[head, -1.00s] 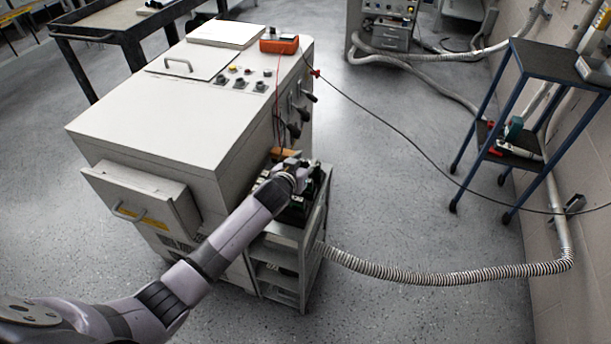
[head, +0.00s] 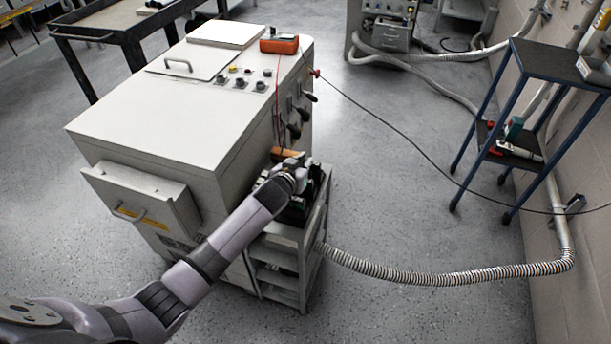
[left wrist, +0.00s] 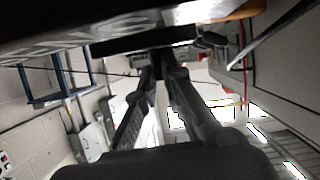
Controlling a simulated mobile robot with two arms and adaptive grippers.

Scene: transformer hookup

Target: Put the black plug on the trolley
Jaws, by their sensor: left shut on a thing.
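My left gripper (head: 296,162) reaches in from the left over the dark unit on the small grey shelf cart, beside the large white cabinet. In the left wrist view its fingers (left wrist: 162,62) come together on a small dark part, which I take to be the black plug. The hand hides most of it in the head view, and I cannot tell whether it is still touching the dark unit. A trolley (head: 567,70) with blue legs and dark shelves stands at the right by the wall. My right gripper is not in view.
The white cabinet (head: 150,110) carries an orange meter (head: 280,45) with thin leads. A dark cable crosses the floor gap to the right. A ribbed hose (head: 440,277) lies low between the shelf cart (head: 285,240) and the wall. Tools lie on the trolley's lower shelf.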

